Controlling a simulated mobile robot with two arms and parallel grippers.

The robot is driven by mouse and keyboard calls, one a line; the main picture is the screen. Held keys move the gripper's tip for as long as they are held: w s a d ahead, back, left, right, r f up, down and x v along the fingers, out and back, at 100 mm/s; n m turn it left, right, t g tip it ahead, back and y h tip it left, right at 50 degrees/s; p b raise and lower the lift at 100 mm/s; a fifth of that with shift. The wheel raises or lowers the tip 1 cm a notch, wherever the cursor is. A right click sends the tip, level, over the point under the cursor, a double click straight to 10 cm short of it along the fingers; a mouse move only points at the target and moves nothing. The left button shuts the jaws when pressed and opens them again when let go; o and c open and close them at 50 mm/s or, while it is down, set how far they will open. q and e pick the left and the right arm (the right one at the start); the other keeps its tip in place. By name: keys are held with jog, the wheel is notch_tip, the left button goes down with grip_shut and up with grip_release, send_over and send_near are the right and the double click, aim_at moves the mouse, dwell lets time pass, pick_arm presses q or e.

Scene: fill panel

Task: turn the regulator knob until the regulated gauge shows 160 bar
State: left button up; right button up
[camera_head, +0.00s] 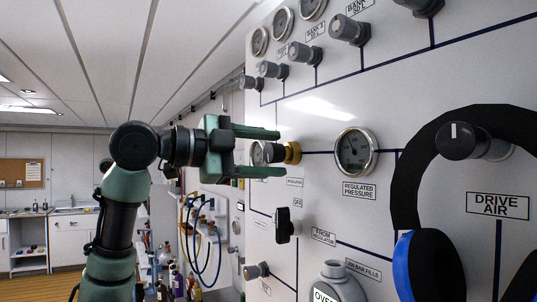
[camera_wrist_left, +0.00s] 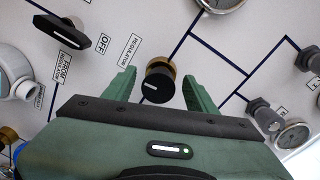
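The regulator knob is black with a white pointer line and a brass collar (camera_head: 293,153). In the left wrist view the knob (camera_wrist_left: 157,86) sits between my left gripper's fingers, with a gap on each side. My left gripper (camera_head: 281,153) is open, with one green finger above and one below the knob in the head view; the fingertips also show in the left wrist view (camera_wrist_left: 159,76). The regulated pressure gauge (camera_head: 355,151) is a round dial right of the knob; its needle is too small to read. My right gripper is not in view.
Below the knob are a black valve handle (camera_head: 285,225) and a grey fitting (camera_head: 337,284). More gauges and knobs line the panel's top (camera_head: 350,30). A black-and-blue headset (camera_head: 430,265) hangs at right. Hoses and bottles stand behind at left.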

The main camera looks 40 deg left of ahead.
pick_arm(q)
jog(key=shift+s+a, duration=0.1)
jog(key=shift+s, duration=0.25)
jog(key=b+v, duration=0.1)
jog(key=v, duration=0.6)
jog(key=shift+b, duration=0.35)
dwell(1.9)
